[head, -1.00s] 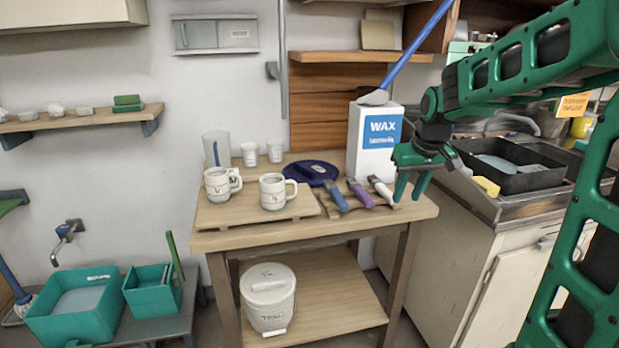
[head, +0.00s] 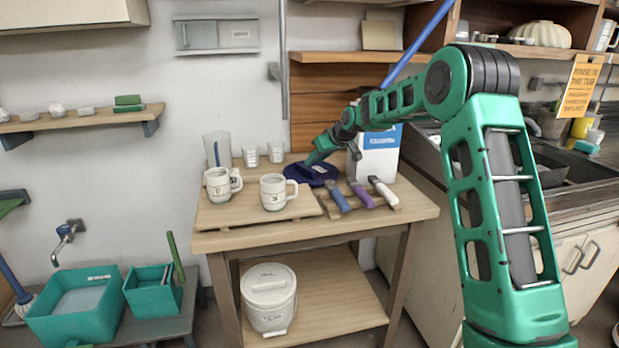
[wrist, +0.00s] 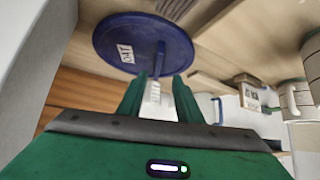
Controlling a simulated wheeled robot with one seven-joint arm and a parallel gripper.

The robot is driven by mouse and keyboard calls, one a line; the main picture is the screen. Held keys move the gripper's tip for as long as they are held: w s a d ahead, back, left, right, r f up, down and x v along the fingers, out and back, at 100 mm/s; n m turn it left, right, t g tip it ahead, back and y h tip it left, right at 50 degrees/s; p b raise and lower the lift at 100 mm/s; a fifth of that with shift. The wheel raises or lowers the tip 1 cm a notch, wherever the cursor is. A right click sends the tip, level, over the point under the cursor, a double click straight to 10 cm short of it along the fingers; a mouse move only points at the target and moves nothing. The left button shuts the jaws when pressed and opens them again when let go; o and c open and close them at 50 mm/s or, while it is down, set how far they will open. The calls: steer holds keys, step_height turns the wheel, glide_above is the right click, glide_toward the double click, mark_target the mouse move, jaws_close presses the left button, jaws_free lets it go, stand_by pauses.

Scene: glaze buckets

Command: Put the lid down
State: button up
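The dark blue round lid (head: 296,172) lies on the wooden table, behind the row of coloured-handled tools. In the wrist view the lid (wrist: 115,38) shows a white label and an upright blue handle (wrist: 160,58). My gripper (head: 314,160) is over the lid in the head view, partly covering it. In the wrist view my gripper (wrist: 159,78) has its two green fingers apart, with the near end of the handle between or just beyond their tips. I cannot tell whether they touch it.
Two white mugs (head: 272,193) stand on a board at the table's left. Tools (head: 361,194) lie on a rack at the right front, with the WAX box (head: 378,160) behind. Small cups (head: 276,152) stand at the back. A lidded white bucket (head: 268,300) is on the lower shelf.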

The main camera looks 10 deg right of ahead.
mark_target(307, 169)
steer(key=shift+d+x, duration=0.15)
steer(key=shift+x, duration=1.9)
steer(key=shift+d+x, duration=0.1)
steer(key=shift+x, duration=1.95)
steer(key=shift+w, duration=0.1)
jaws_close()
